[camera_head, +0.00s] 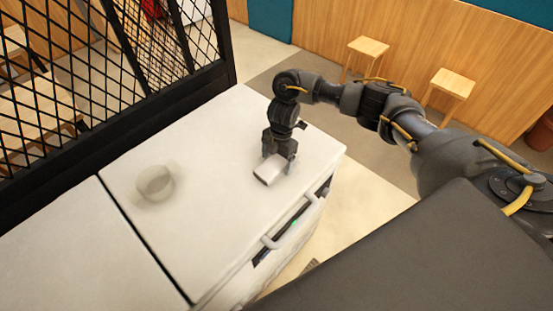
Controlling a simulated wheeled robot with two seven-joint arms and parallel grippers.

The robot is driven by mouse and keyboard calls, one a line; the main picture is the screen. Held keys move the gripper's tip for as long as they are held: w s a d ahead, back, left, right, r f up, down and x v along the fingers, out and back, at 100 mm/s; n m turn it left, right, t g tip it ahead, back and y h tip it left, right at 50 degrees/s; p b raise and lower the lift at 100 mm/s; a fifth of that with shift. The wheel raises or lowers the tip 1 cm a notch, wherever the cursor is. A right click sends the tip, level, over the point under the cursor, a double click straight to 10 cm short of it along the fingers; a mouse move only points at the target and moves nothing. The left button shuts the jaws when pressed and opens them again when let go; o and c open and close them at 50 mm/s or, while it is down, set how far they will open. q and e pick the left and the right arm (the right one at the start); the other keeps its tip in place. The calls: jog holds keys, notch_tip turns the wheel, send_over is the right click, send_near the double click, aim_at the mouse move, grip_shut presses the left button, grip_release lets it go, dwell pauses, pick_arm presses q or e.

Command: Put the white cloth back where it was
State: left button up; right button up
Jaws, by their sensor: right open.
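The white cloth (267,174) is a small, flat, folded-looking white piece on the white counter top (215,221), near its right side. My right gripper (279,160) points down right at the cloth, with its fingers at the cloth's far edge. The gripper is open; I cannot tell whether the fingers touch the cloth. Part of the cloth's far side is hidden by the gripper. My left gripper is not in view.
A translucent round bowl or cup (155,183) stands on the counter to the left. A black mesh partition (120,72) borders the counter's far left. A handle (290,226) sticks out from the front. Two wooden stools (452,82) stand on the floor behind.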

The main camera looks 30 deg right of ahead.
aim_at(280, 158)
jog(key=shift+r, duration=0.1)
jog(key=shift+r, duration=0.3)
notch_tip(280, 158, up, 12)
jog(key=d, duration=0.1)
jog(key=shift+w+d+f, duration=0.25)
jog(key=shift+d, duration=0.1)
jog(key=shift+f, duration=0.1)
